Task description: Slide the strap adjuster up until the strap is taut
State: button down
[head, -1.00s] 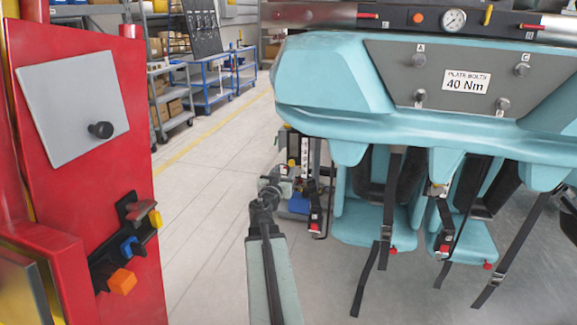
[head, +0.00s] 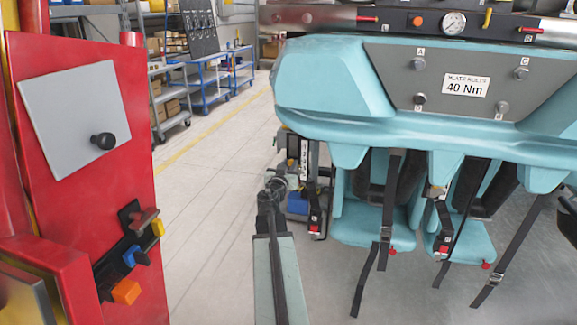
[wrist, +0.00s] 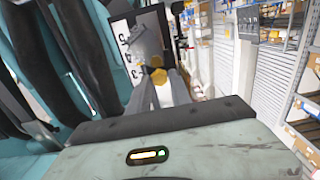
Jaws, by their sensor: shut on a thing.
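My gripper (head: 276,184) is low in the middle of the head view, left of the teal seats. In the wrist view, its fingers (wrist: 158,85) are closed around a small yellow piece (wrist: 155,75) with a grey part just above. The piece is beside a white scale plate (wrist: 124,52) with black numbers, which also shows in the head view (head: 304,152). I cannot tell whether this piece is the strap adjuster.
The teal coaster car body (head: 330,95) overhangs the seats (head: 375,225) on the right. A red panel (head: 85,190) with a grey plate and coloured levers stands close on the left. The floor (head: 205,215) between them is clear. Shelves and blue carts (head: 210,80) stand behind.

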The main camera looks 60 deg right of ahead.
notch_tip(320, 180, up, 2)
jog(key=shift+r+p, duration=0.1)
jog(key=shift+p, duration=0.4)
jog(key=c, duration=1.2)
grip_release()
jog(key=shift+a+f, duration=0.15)
jog(key=shift+f, duration=0.05)
